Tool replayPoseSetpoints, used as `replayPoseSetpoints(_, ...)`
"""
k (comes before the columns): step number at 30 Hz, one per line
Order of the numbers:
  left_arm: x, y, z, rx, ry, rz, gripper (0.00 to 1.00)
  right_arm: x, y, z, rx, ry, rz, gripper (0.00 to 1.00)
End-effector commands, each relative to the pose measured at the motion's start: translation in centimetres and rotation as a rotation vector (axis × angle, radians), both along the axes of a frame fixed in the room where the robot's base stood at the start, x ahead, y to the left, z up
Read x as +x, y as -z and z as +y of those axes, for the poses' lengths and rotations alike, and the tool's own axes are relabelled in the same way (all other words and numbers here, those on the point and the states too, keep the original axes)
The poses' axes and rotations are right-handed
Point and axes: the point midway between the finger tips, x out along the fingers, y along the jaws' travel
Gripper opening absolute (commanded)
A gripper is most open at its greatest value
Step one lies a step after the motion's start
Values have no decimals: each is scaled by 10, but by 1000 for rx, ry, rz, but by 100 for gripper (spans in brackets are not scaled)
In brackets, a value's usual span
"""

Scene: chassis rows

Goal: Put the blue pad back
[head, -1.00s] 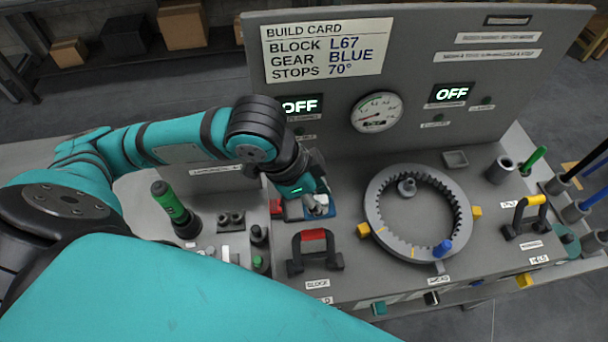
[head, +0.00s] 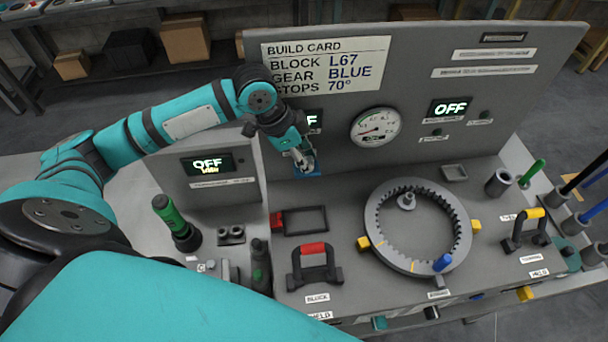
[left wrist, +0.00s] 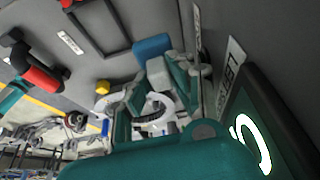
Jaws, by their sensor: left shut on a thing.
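The blue pad (head: 312,175) is at the foot of the upright panel, mostly hidden under my left gripper (head: 304,162). My left gripper is shut on it. In the left wrist view the blue pad (left wrist: 152,47) sticks out beyond the fingers, close to the panel face. A dark rectangular frame (head: 325,232) with a red block on its left corner lies nearer the front and is empty. It shows in the left wrist view too (left wrist: 124,30). Whether the pad touches the deck or panel cannot be told. My right gripper is not in view.
A red-topped handle (head: 314,248) stands just in front of the frame. A grey toothed ring (head: 378,245) with yellow blocks is to the right. A green-handled tool (head: 170,212) stands left. The panel (head: 430,150) with a gauge (head: 375,127) rises right behind the gripper.

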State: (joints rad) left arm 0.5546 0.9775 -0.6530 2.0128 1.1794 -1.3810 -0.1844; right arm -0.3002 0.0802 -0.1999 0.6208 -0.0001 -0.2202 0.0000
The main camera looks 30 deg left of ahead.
Motion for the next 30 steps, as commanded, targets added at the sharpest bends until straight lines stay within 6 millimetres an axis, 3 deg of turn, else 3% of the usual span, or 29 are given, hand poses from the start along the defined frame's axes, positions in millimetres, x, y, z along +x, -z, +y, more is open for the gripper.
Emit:
replayPoseSetpoints(6, 0, 39, 0, -1, -2, 0, 0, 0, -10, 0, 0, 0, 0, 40)
replayPoseSetpoints(17, 0, 80, 0, -1, -2, -1, 0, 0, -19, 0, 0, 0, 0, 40)
replayPoseSetpoints(19, 2, 81, 1, 0, -1, -3, 0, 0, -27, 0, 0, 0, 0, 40)
replayPoseSetpoints(30, 3, 89, 2, 0, 0, -4, 0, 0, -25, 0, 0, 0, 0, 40)
